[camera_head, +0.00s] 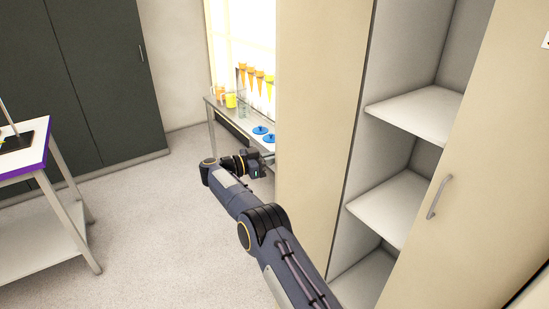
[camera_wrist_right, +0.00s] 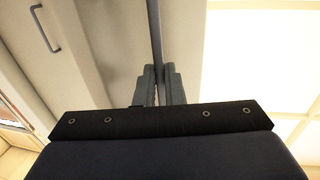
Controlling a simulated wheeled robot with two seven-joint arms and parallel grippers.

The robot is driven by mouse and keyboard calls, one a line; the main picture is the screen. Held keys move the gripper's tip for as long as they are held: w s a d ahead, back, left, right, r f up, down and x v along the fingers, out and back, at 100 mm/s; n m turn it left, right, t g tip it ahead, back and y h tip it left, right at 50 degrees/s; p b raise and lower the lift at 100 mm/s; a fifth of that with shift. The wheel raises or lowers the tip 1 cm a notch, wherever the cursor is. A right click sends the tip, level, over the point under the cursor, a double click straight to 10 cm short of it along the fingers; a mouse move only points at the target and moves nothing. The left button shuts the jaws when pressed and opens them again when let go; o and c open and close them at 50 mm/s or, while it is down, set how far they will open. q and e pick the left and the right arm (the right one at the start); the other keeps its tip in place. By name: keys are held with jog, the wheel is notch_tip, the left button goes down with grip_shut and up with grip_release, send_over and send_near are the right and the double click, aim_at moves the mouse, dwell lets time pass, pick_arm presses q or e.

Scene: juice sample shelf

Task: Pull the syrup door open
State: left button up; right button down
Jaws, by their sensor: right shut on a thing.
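The beige syrup door (camera_head: 318,110) stands open at the left of the cabinet, and the shelves behind the opening show. My right arm crosses in front of its lower part. My right gripper (camera_head: 262,166) is at the door's left edge in the head view, its fingers partly hidden there. In the right wrist view, my right gripper (camera_wrist_right: 161,88) has its two grey fingers close together around a thin, grey, upright strip. I cannot tell if this strip is the door's handle or its edge. My left gripper is not in view.
Another beige door (camera_head: 480,180) with a grey handle (camera_head: 439,197) stands to the right of the open shelves (camera_head: 415,108). A white table (camera_head: 20,160) stands left; the floor between is clear.

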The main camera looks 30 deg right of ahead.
jog(key=shift+d+r, duration=0.2)
jog(key=shift+d, duration=0.05)
jog(key=c, duration=1.6)
grip_release()
jog(key=shift+d, duration=0.2)
jog(key=shift+o, duration=0.3)
jog(key=shift+a+f, duration=0.1)
jog(key=shift+a, duration=0.1)
